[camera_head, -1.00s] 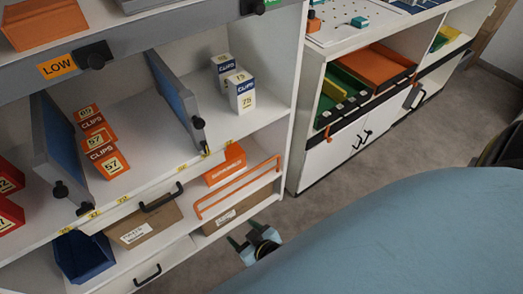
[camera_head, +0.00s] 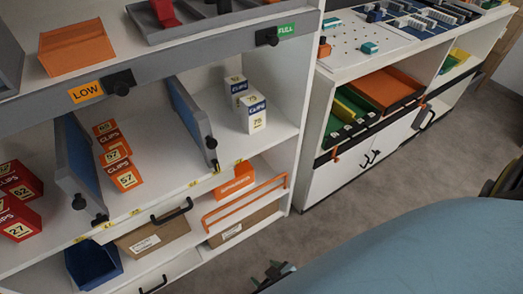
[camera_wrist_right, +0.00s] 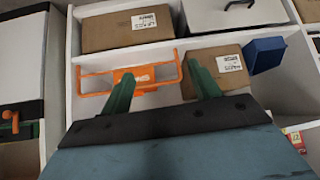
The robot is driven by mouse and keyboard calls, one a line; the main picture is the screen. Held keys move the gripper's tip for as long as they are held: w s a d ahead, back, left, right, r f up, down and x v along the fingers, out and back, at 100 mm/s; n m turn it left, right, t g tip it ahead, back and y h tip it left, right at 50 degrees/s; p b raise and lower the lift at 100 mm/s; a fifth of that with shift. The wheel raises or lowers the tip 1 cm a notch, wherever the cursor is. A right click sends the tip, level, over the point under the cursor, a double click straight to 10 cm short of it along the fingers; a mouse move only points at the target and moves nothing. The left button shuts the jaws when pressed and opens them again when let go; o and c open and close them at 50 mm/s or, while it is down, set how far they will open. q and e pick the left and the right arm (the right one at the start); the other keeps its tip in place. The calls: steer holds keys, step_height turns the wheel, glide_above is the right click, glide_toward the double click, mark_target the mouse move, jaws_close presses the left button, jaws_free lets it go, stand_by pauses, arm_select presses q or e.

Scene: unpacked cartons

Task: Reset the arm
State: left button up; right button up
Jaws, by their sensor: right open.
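My right gripper (camera_head: 274,270) shows at the bottom of the head view, beside the lower front of the shelf unit, partly cut off by my own body. In the right wrist view my right gripper (camera_wrist_right: 163,88) has two dark green fingers spread apart with nothing between them. Beyond the fingers are an orange wire-frame rack (camera_wrist_right: 95,82) and a brown carton (camera_wrist_right: 205,64) on a white shelf. The fingers overlap both in the picture; I cannot tell the exact gap. My left gripper is in neither view.
The shelf unit holds orange clip boxes (camera_head: 118,160), white clip boxes (camera_head: 253,115), red boxes (camera_head: 17,215) and a blue bin (camera_head: 92,263). A white cabinet (camera_head: 335,182) with green and orange trays stands at right. Grey floor (camera_head: 430,155) is clear.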

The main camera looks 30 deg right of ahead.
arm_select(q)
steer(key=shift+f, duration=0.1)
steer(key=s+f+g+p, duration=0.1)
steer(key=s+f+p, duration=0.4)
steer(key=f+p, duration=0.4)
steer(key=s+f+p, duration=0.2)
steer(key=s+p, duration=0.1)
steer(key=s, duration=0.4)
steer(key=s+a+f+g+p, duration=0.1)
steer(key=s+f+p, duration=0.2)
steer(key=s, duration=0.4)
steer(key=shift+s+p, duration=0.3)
arm_select(e)
steer(key=s+d+r+g, duration=0.1)
steer(key=s+d+g, duration=0.2)
steer(key=s, duration=0.8)
steer(key=s+d+r+g+h, duration=0.1)
steer(key=s+d+g, duration=0.3)
steer(key=s, duration=0.6)
steer(key=d+r, duration=0.1)
steer(key=d, duration=0.1)
steer(key=shift+s+d+h, duration=0.3)
steer(key=shift+s+d, duration=0.05)
